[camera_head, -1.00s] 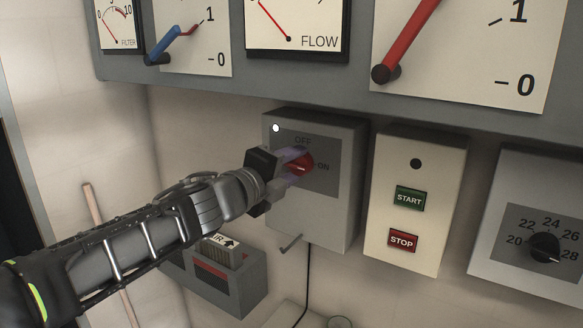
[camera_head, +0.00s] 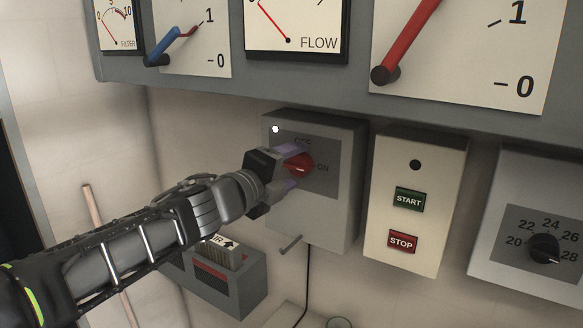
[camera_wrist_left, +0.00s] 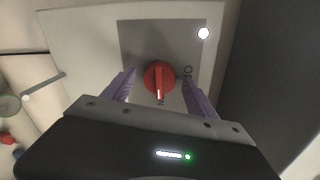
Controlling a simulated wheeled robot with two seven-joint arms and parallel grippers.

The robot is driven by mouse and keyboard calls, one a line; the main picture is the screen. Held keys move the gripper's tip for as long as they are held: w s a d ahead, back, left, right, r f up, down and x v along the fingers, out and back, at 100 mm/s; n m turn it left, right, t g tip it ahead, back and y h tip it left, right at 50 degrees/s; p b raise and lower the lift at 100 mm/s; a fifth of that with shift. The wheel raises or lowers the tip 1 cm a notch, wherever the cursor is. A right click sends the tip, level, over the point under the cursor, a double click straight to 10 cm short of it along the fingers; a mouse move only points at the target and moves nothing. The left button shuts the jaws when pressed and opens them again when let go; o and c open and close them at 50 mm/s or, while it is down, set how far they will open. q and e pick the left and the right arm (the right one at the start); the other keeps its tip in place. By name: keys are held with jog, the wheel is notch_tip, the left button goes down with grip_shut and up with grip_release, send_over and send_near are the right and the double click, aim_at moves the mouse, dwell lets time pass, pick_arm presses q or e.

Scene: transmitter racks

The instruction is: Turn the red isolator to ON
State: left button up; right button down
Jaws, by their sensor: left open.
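The red isolator knob (camera_head: 299,165) sits on the dark plate of a grey box, with OFF above it and ON to its right. Its pale mark points toward ON. In the left wrist view the knob (camera_wrist_left: 159,77) has its ridge and pale mark pointing down at the partly hidden ON label, with OFF to the right. My left gripper (camera_head: 288,169) is open, its purple fingers on either side of the knob. In the left wrist view gaps show between the knob and both fingers of the gripper (camera_wrist_left: 160,90). My right gripper is not in view.
A white lamp (camera_head: 275,129) glows on the isolator box. A START/STOP box (camera_head: 424,165) and a dial box (camera_head: 543,247) stand to the right. A gauge panel with blue and red levers (camera_head: 410,42) juts above. A small card bin (camera_head: 227,283) hangs below the arm.

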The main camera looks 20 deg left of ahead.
pick_arm(q)
jog(key=s+a+p, duration=0.1)
jog(key=s+p, duration=0.1)
jog(key=s, duration=0.5)
jog(key=shift+s+r+p, duration=0.25)
jog(key=shift+r+p, duration=0.05)
jog(key=shift+p, duration=0.1)
